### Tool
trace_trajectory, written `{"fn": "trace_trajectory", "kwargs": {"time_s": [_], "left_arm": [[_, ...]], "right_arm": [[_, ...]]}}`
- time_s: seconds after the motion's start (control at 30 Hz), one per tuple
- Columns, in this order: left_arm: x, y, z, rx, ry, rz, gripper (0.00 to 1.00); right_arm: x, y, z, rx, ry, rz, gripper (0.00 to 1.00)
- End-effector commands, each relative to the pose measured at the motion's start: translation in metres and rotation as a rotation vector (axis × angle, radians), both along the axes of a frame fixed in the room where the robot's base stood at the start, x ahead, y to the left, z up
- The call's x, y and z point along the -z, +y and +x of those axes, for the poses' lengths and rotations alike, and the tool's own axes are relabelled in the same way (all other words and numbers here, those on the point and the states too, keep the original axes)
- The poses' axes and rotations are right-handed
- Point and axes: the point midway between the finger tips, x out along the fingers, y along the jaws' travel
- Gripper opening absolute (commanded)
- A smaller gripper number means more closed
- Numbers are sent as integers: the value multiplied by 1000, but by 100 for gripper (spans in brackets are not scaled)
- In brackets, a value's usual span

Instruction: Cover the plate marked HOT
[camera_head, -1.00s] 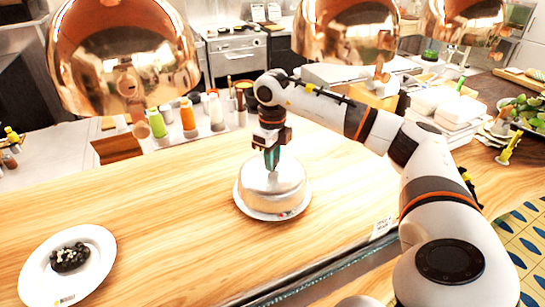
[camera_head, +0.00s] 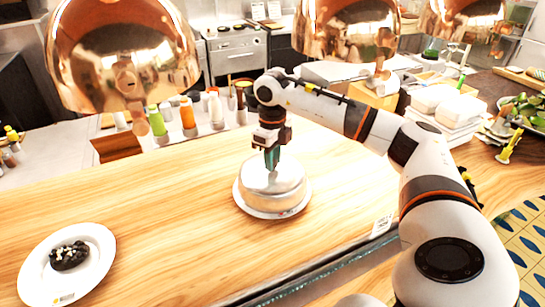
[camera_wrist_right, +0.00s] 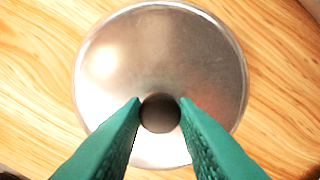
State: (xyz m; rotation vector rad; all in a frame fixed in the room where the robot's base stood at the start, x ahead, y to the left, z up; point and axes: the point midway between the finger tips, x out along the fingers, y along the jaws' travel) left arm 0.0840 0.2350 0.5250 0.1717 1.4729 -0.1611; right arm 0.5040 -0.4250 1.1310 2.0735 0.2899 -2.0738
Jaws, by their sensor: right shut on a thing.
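A silver dome cover (camera_head: 273,187) sits over a white plate (camera_head: 250,207) in the middle of the wooden counter. The plate's rim shows around the cover, and whatever lies under it is hidden. My right gripper (camera_head: 272,165) is above the cover, shut on its dark knob (camera_wrist_right: 160,113), with green fingers on both sides of it in the right wrist view. A second white plate (camera_head: 98,241) with dark food (camera_head: 69,256) lies uncovered at the lower left. The small tags on the plates are too small to read. My left gripper is not in view.
Copper lamps (camera_head: 125,55) hang above the counter (camera_head: 170,220). Sauce bottles (camera_head: 187,114) stand behind it. White stacked boxes (camera_head: 445,105) and a plate of greens (camera_head: 525,112) are at the right. A small card (camera_head: 382,226) lies near the front edge. The counter between the plates is clear.

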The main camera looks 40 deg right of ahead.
Motion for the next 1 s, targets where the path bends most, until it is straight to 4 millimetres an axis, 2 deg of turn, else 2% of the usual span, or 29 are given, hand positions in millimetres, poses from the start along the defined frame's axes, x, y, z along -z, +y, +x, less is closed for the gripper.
{"fn": "trace_trajectory", "kwargs": {"time_s": [0.4,0.43,0.57,0.6,0.77,0.93,1.0], "left_arm": [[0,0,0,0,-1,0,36],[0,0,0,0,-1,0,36],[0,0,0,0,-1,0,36],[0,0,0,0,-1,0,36],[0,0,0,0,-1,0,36],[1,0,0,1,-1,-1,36],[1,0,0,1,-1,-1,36]], "right_arm": [[1,0,0,0,-1,0,0],[1,0,0,0,-1,0,28],[1,0,0,0,-1,0,49],[1,0,0,0,-1,0,52],[2,0,0,0,-1,0,52],[2,0,0,0,1,0,76],[2,0,0,0,1,0,77]]}}
